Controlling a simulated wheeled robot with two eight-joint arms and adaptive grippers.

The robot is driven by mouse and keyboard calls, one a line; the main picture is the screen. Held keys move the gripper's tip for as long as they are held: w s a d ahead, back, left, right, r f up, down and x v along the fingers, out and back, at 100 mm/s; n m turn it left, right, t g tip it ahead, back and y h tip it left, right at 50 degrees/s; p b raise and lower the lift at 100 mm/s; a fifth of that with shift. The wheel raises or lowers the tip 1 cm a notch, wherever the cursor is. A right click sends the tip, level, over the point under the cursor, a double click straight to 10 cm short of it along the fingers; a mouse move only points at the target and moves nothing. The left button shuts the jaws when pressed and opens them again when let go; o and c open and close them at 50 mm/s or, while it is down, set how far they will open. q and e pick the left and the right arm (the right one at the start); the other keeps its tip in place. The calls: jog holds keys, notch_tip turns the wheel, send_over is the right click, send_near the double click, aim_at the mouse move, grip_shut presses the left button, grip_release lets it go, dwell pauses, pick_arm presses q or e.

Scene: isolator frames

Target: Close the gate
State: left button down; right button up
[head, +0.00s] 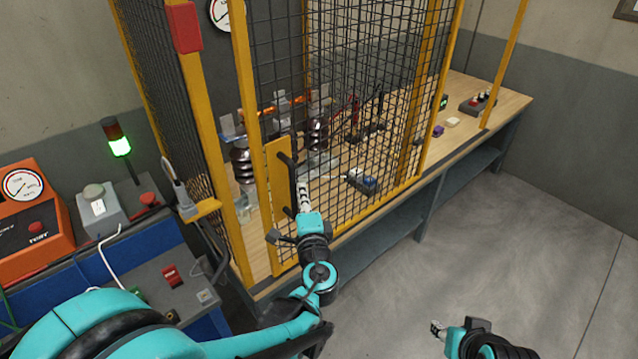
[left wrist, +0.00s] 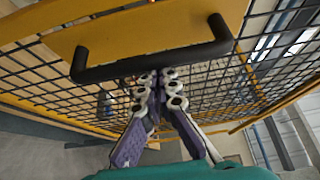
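The gate (head: 345,110) is a black mesh panel in a yellow frame, with a yellow plate (head: 271,170) and a black bar handle (head: 290,180). A gap shows between its handle-side edge and the yellow corner post (head: 208,130). My left gripper (head: 303,190) is at the handle. In the left wrist view, its fingers (left wrist: 158,78) are close together, their tips right at the handle bar (left wrist: 150,60). They lie side by side along the bar, not clearly around it; exact contact is hidden. My right gripper (head: 438,329) is low right, away from the gate; its fingers are too small to read.
A wooden bench (head: 510,100) inside the cage carries insulators (head: 243,162) and small parts. At left, a blue bench holds an orange tester (head: 35,225), a grey box (head: 102,208) and a lit green lamp (head: 120,146). Floor at right (head: 510,240) is clear.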

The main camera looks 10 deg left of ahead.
pick_arm(q)
jog(key=s+a, duration=0.5)
jog(key=s, duration=0.2)
jog(key=shift+s+a+p, duration=0.2)
jog(key=shift+a+p, duration=0.05)
jog(key=shift+p, duration=0.2)
